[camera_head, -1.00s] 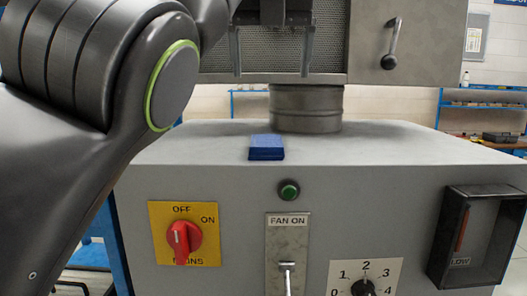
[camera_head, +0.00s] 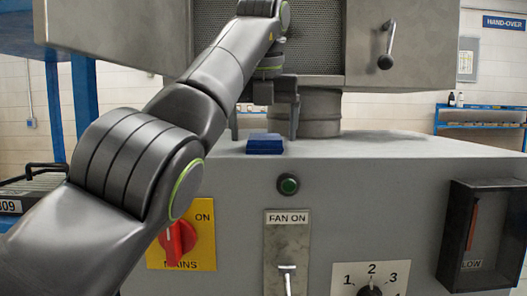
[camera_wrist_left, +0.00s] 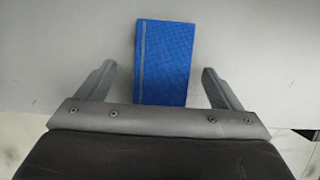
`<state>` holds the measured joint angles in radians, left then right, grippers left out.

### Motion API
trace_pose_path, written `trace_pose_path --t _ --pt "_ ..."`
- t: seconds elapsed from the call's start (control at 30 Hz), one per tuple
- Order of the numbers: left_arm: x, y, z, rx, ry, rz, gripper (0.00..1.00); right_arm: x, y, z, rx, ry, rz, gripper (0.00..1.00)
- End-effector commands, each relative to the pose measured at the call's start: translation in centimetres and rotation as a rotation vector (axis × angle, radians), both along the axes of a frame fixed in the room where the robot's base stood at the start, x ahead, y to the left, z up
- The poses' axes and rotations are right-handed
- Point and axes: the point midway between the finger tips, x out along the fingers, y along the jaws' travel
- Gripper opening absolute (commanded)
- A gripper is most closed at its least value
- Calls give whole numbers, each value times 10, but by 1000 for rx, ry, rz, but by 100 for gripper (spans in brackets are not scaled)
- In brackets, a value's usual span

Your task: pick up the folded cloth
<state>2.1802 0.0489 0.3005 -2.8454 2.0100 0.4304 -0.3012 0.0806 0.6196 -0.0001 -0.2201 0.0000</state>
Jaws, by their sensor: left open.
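The folded cloth (camera_head: 265,145) is a small blue stack lying on the grey cabinet top near its front edge. In the left wrist view the cloth (camera_wrist_left: 165,60) is a blue rectangle with a grey stripe along its left side. My left gripper (camera_head: 264,134) is open above and around the cloth in the head view, one finger to each side. In the left wrist view the two fingers (camera_wrist_left: 164,82) stand apart with the cloth between them, a gap on both sides. The near end of the cloth is hidden by the gripper body. My right gripper is not seen.
The grey cabinet (camera_head: 420,190) has a red mains switch (camera_head: 178,240), a green button (camera_head: 288,184), a fan lever (camera_head: 287,270) and a dial (camera_head: 370,288) on its front. A metal duct (camera_head: 318,112) rises behind the cloth to a mesh-fronted box (camera_head: 405,40). The top is clear to the right.

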Motion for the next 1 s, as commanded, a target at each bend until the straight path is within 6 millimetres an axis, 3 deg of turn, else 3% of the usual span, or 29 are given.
trace_pose_path --t 0.27,0.63,1.0 --pt "2 0 -6 0 -2 0 87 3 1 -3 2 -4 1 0" --pt "2 0 -6 0 -1 0 39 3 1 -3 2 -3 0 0" --pt "2 0 4 0 -1 0 39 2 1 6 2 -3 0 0"
